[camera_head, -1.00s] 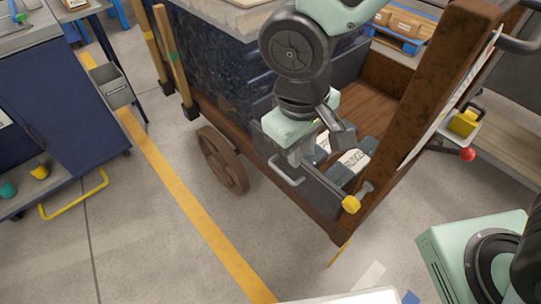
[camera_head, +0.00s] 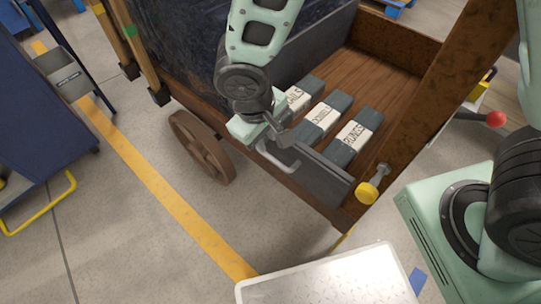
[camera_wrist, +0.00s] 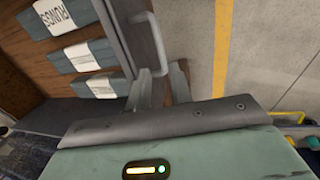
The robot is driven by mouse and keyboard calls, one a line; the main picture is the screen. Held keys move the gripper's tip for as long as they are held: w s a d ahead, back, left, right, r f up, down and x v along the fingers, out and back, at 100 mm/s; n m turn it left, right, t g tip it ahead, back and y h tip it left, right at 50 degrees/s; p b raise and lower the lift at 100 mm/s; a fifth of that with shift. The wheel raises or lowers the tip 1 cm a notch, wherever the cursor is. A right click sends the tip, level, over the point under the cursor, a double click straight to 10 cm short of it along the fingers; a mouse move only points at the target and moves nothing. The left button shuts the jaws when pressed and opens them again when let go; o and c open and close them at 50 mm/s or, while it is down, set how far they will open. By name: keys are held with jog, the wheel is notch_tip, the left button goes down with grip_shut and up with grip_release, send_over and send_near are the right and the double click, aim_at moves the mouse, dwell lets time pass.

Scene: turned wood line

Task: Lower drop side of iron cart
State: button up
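The iron cart (camera_head: 192,92) is a rusty-brown wagon with a plank floor. Its drop side (camera_head: 325,183), a dark grey panel, stands up along the near edge. A pale grey bar handle (camera_head: 284,163) sticks out from its outer face and also shows in the wrist view (camera_wrist: 154,38). A yellow-knobbed pin (camera_head: 368,191) sits at the panel's right end by the corner post. My gripper (camera_wrist: 163,72) is open, its two fingers apart at one end of the handle. Whether they touch the handle cannot be told. In the head view my wrist partly hides the panel's left part.
Three labelled grey-and-white boxes (camera_head: 320,117) lie on the cart floor behind the panel. A spoked wheel (camera_head: 201,147) is below the cart. A white-topped surface (camera_head: 330,276) is in front. A blue cabinet (camera_head: 45,120) stands at left. The floor beside the cart is clear.

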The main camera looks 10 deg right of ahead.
aim_at(272, 158)
jog(key=f, duration=0.2)
jog(key=d+f+b, duration=0.1)
jog(key=f, duration=0.2)
jog(key=w+f+b, duration=0.1)
jog(key=f, duration=0.2)
jog(key=shift+d+f, duration=0.2)
grip_shut()
